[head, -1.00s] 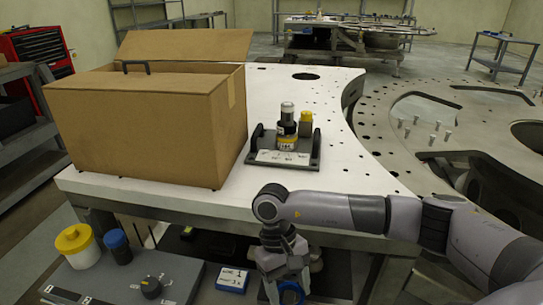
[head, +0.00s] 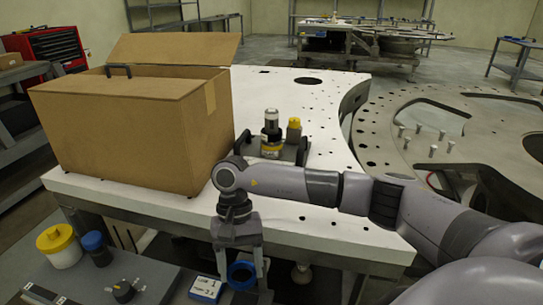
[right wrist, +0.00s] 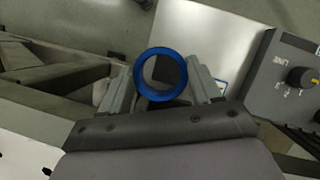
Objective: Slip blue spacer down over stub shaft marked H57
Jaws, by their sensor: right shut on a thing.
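My right gripper (head: 240,280) hangs in front of the white table's near edge, fingers pointing down. It is shut on the blue spacer (head: 241,265), a short open ring. In the right wrist view the spacer (right wrist: 142,78) sits between the two fingers, with its round hole facing the camera. On the white plate a dark fixture (head: 300,154) carries an upright shaft (head: 271,125) with a silver top, black body and yellow band, and a shorter yellow-topped piece (head: 294,129). The mark H57 is not legible. My right forearm hides the fixture's front. My left gripper is not in view.
A large open cardboard box (head: 125,130) stands left of the fixture on the white table (head: 130,198). Below at front left are a grey control panel (head: 100,285), a yellow-lidded jar (head: 60,245), a blue-lidded jar (head: 96,248) and a blue-edged label block (head: 206,288).

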